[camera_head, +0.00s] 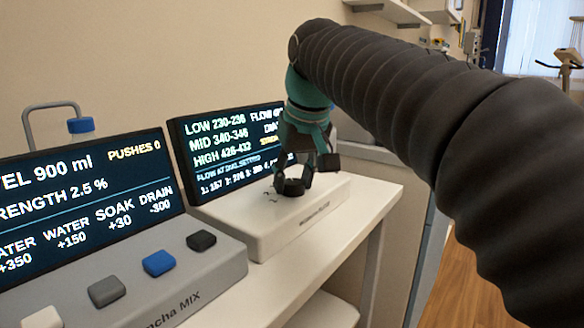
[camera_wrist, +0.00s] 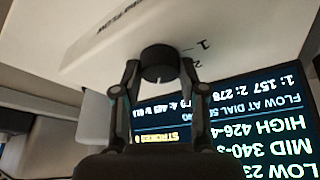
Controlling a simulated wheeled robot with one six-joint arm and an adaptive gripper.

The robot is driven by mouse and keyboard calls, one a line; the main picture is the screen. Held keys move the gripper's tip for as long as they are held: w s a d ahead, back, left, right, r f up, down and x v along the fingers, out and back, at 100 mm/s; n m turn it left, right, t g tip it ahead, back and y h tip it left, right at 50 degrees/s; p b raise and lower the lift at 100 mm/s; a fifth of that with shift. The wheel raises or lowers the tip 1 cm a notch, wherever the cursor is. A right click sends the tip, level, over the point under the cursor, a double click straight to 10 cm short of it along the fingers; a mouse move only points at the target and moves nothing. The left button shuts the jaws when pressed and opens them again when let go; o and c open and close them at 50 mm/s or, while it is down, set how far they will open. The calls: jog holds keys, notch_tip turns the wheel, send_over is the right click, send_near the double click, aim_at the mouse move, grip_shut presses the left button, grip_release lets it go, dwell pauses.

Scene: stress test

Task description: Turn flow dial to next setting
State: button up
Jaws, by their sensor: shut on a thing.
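The flow dial (camera_head: 291,188) is a small dark round knob on top of the white flow unit (camera_head: 272,229). My gripper (camera_head: 293,180) reaches down from above and is shut on the dial, one finger on each side. In the wrist view the dial (camera_wrist: 160,62) sits between the two fingertips of my gripper (camera_wrist: 160,70). Small setting marks 1 and 2 show on the white top (camera_wrist: 240,30) beside it; other marks are hidden. The flow screen (camera_head: 215,150) lists LOW 230-236, MID 340-346 and HIGH 426-432; my gripper covers part of it.
A grey mixing unit (camera_head: 215,262) with a screen (camera_head: 70,205) and several buttons, one blue (camera_head: 159,263), stands at the left. A blue-capped bottle (camera_head: 81,127) stands behind it. The white counter's edge (camera_head: 368,225) is right of the flow unit, with floor (camera_head: 468,290) beyond.

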jog(key=n+p, duration=0.1)
jog(key=n, duration=0.1)
jog(key=n+y+p, duration=0.1)
jog(key=n, duration=0.1)
jog(key=shift+w+d+r+g+y, duration=0.1)
jog(key=shift+d+r+g+y, duration=0.05)
jog(key=shift+g+y, duration=0.2)
jog(key=shift+n+g+y+p, duration=0.45)
jog(key=shift+n+p, duration=0.55)
jog(key=shift+n, duration=0.9)
jog(key=o, duration=1.1)
jog(key=shift+g, duration=0.3)
jog(key=shift+o, duration=0.2)
jog(key=v, duration=1.1)
jog(key=shift+r, duration=0.35)
jog(key=shift+d+f, duration=0.1)
